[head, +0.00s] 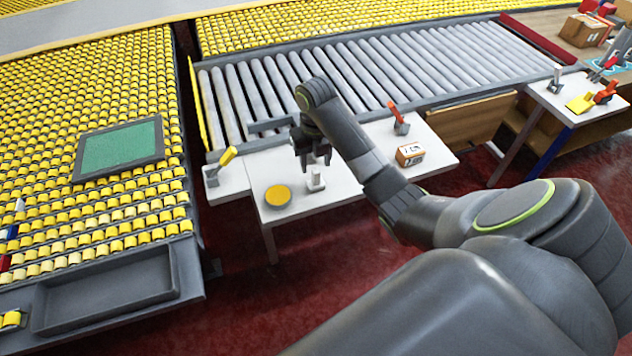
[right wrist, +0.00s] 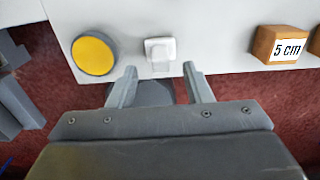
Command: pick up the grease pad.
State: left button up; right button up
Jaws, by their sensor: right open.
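A round yellow pad with a grey rim (head: 278,196), which looks like the grease pad, lies flat on the white table (head: 345,190) near its left front corner. It also shows at the upper left of the right wrist view (right wrist: 94,54). My right gripper (head: 313,166) is open and empty, pointing down just right of the pad and apart from it. In the right wrist view its fingertips (right wrist: 159,69) are spread below a small white block (right wrist: 160,48), which stands beside the pad. My left gripper is not in view.
A small box marked 5 cm (right wrist: 280,45) and an orange-handled tool (head: 399,118) are on the table's right side. A roller conveyor (head: 270,85) runs behind. A bed of yellow rollers (head: 60,130) with a green panel (head: 120,148) is at left.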

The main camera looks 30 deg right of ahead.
aim_at(316, 170)
jog(key=shift+s+f, duration=0.1)
jog(key=shift+f, duration=2.7)
grip_shut()
